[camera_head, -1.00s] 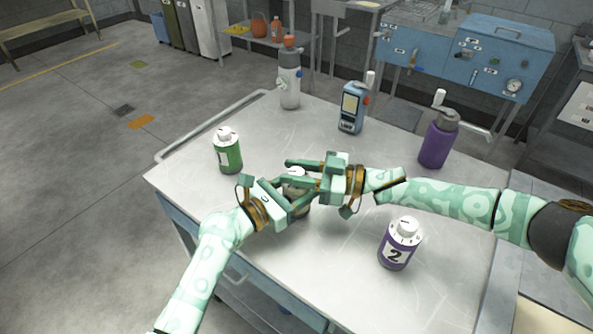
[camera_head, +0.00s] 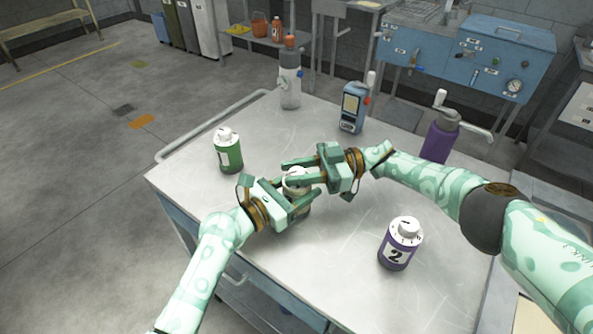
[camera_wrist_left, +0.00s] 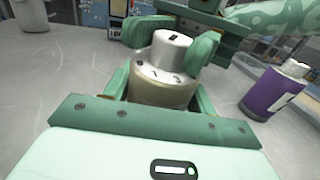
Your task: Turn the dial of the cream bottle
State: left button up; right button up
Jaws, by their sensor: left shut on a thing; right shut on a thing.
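The cream bottle (camera_wrist_left: 162,92) stands upright on the table, mostly hidden by both grippers in the head view. Its white dial (camera_wrist_left: 168,50) is on top and carries dark marks. My left gripper (camera_head: 296,199) is shut on the bottle's body, with a finger on each side in the left wrist view (camera_wrist_left: 162,95). My right gripper (camera_head: 296,169) comes from the right and is shut on the dial; its two fingers flank the dial in the left wrist view (camera_wrist_left: 174,43).
A green bottle (camera_head: 229,156) stands left of the grippers. A purple bottle marked 2 (camera_head: 396,253) stands front right. A purple flask (camera_head: 437,142), a blue handheld device (camera_head: 351,112) and a grey bottle (camera_head: 290,92) stand further back. The front table (camera_head: 330,280) is clear.

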aim_at(297, 171)
jog(key=o, duration=1)
jog(key=shift+c, duration=0.2)
jog(key=shift+r, duration=0.1)
notch_tip(297, 171, up, 10)
jog(key=shift+f, duration=0.1)
